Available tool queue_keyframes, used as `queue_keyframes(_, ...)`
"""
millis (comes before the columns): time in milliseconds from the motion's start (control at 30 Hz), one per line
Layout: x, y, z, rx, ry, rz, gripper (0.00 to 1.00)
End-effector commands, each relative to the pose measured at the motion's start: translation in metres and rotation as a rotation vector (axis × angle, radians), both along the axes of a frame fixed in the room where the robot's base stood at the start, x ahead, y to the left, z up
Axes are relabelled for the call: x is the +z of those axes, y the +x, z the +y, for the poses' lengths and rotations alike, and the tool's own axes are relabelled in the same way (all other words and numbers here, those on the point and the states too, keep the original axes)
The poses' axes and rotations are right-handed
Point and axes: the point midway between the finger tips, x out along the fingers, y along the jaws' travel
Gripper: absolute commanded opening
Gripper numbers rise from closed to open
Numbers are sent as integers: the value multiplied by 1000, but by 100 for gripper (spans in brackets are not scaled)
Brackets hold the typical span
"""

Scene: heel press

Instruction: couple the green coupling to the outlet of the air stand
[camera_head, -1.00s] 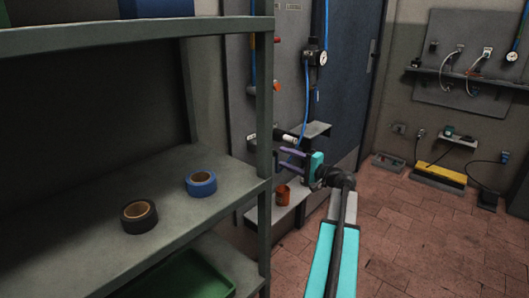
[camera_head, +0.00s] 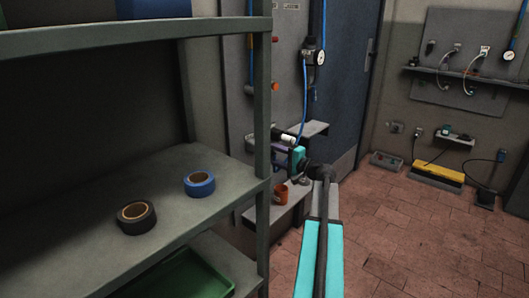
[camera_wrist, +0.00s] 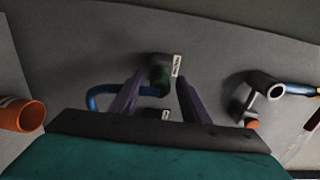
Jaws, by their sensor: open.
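The green coupling (camera_wrist: 160,76) shows in the wrist view between the two fingers of my gripper (camera_wrist: 160,82), against a grey panel, with a blue hose (camera_wrist: 100,92) looping to its left. My gripper is open; I see no contact with the coupling. In the head view my gripper (camera_head: 279,155) is beside the shelf post, its fingers partly hidden, and the coupling cannot be made out. A grey elbow-shaped pipe end (camera_wrist: 264,84) is right of the fingers in the wrist view. I cannot tell whether it is the air stand's outlet. A gauge unit (camera_head: 314,57) with a blue hose is above.
An orange cup (camera_head: 280,194) stands on a low ledge, also seen at left in the wrist view (camera_wrist: 22,115). A shelf post (camera_head: 263,150) is close to my gripper. Tape rolls (camera_head: 137,216) lie on the shelf. The tiled floor at right is mostly clear.

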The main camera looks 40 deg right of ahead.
Motion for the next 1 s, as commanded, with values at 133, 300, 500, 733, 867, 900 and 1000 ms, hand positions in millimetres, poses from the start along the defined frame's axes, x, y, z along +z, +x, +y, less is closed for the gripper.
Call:
queue_keyframes(133, -1, 14, 0, 0, 0, 0, 42)
queue_keyframes(300, -1, 23, 2, 1, 0, 0, 42)
queue_keyframes(500, 0, 26, 2, 0, 0, 0, 42)
queue_keyframes(733, 0, 26, 3, 1, 0, 0, 42)
queue_keyframes(867, 0, 26, 3, 1, 0, 0, 42)
queue_keyframes(900, 0, 26, 3, 1, 0, 0, 42)
queue_keyframes(1000, 0, 26, 3, 1, 0, 0, 42)
